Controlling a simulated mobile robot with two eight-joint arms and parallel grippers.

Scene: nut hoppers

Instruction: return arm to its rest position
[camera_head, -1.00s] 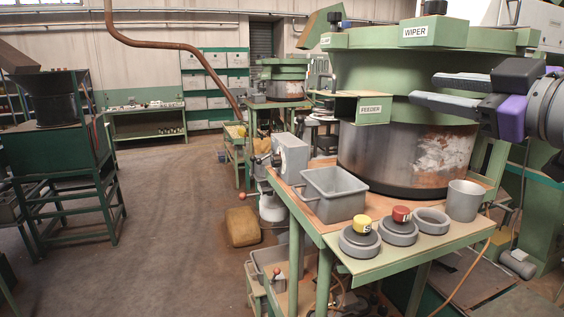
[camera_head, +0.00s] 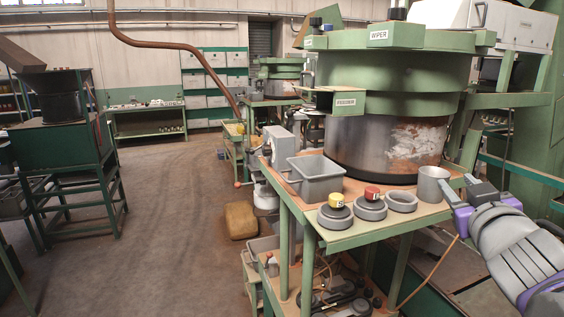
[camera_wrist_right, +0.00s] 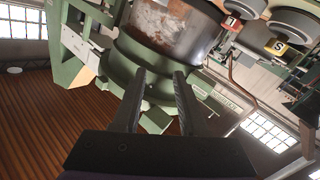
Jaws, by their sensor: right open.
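My right gripper (camera_head: 456,184) is at the right, beside the grey cup (camera_head: 433,186) on the green machine's front shelf. Its fingers are apart, with nothing seen between them. The cup stands upright; from this angle I cannot tell whether a finger touches it. In the right wrist view the two dark fingers (camera_wrist_right: 160,75) also stand apart and empty, with the green and metal hopper behind them. My right forearm runs down to the lower right corner of the head view. My left gripper is not in view.
The steel hopper drum (camera_head: 385,150) stands behind the shelf. Open floor lies left.

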